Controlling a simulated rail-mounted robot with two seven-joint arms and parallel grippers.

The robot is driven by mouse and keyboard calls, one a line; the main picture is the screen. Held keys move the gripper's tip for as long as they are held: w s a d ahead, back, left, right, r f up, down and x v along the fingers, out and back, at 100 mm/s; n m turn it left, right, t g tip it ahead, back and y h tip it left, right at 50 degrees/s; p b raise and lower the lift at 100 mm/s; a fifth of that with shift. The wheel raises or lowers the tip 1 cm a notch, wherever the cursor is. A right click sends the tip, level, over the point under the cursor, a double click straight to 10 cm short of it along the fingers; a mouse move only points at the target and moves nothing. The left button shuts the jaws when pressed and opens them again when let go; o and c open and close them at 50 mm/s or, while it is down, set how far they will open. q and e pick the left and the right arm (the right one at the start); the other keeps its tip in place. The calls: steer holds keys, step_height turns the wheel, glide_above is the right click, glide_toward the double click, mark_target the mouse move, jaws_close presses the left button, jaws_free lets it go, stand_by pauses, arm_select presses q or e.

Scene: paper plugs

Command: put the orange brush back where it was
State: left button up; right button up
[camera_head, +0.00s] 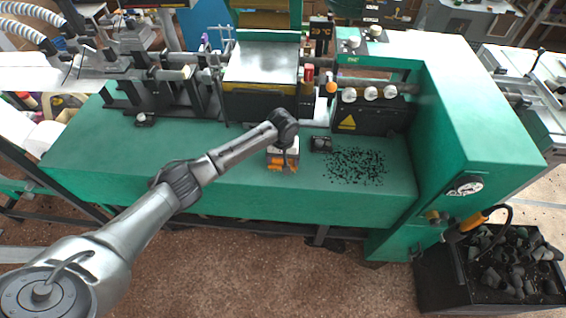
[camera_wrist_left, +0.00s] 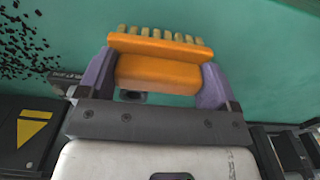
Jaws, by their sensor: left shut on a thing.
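The orange brush (camera_head: 284,166) is between the fingers of my left gripper (camera_head: 283,157), over the front middle of the green machine table. In the left wrist view the brush (camera_wrist_left: 158,70) spans the gap between the two purple-grey fingers of my left gripper (camera_wrist_left: 157,78). Its pale bristle tufts point away from the wrist, toward the green surface. The gripper is shut on it. I cannot tell whether the bristles touch the table. My right gripper is in neither view.
Black crumbs (camera_head: 357,167) lie scattered on the green table (camera_head: 230,195), right of the brush. A small black block (camera_head: 321,144) sits between them. Machine parts line the back, and a green upright (camera_head: 455,130) stands at right. A black bin (camera_head: 440,285) of dark plugs stands lower right.

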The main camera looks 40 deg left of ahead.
arm_select(q)
steer(key=shift+f, duration=0.95)
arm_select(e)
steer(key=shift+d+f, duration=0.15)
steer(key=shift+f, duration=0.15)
arm_select(q)
steer(key=o, duration=0.7)
steer(key=shift+f, duration=0.15)
